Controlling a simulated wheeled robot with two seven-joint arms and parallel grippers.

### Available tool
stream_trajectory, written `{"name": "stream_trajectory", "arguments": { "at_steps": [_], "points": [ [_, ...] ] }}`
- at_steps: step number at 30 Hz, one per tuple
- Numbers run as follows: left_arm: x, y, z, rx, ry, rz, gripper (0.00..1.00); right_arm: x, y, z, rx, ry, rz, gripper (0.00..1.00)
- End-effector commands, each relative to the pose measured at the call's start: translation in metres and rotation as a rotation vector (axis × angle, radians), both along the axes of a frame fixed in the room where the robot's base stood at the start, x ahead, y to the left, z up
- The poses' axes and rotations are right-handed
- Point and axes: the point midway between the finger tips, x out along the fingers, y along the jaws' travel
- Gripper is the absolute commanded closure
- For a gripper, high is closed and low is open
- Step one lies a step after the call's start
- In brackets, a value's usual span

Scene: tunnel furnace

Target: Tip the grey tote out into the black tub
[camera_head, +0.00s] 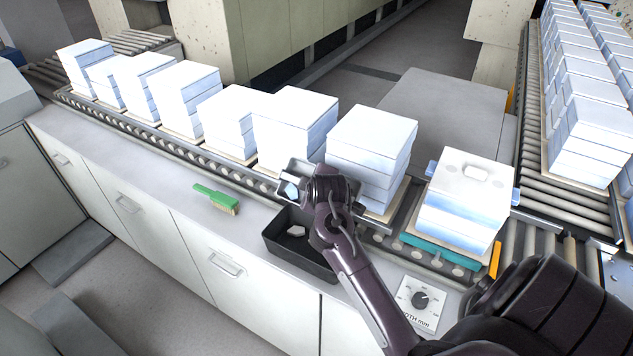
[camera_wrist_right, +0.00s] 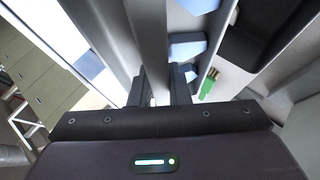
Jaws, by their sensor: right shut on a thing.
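The grey tote (camera_head: 289,166) is small and held over the counter, just behind the black tub, partly hidden by my right gripper. My right gripper (camera_head: 312,186) is shut on the tote's wall, and in the right wrist view the grey wall (camera_wrist_right: 148,38) runs between its fingers (camera_wrist_right: 161,88). Pale blue-white pieces (camera_wrist_right: 187,47) show beside that wall, and one shows at the tote in the head view (camera_head: 291,190). The black tub (camera_head: 290,262) stands on the counter below, with a whitish piece (camera_head: 296,231) in it. My left gripper is not in view.
A green brush (camera_head: 215,198) lies on the counter left of the tub. A roller conveyor (camera_head: 205,150) with stacks of white blocks (camera_head: 375,140) runs behind. A dial panel (camera_head: 420,300) is on the right. The counter left of the brush is clear.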

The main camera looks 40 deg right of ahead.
Motion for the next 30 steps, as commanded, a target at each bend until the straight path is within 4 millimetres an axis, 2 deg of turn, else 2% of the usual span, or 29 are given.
{"name": "stream_trajectory", "arguments": {
  "at_steps": [19,30],
  "points": [
    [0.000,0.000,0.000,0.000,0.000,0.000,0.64,-0.013,0.032,-0.030,-0.636,-0.259,0.002,1.00],
    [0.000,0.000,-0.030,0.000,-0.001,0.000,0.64,-0.014,0.035,-0.035,-0.741,-0.311,-0.002,1.00]
  ]
}}
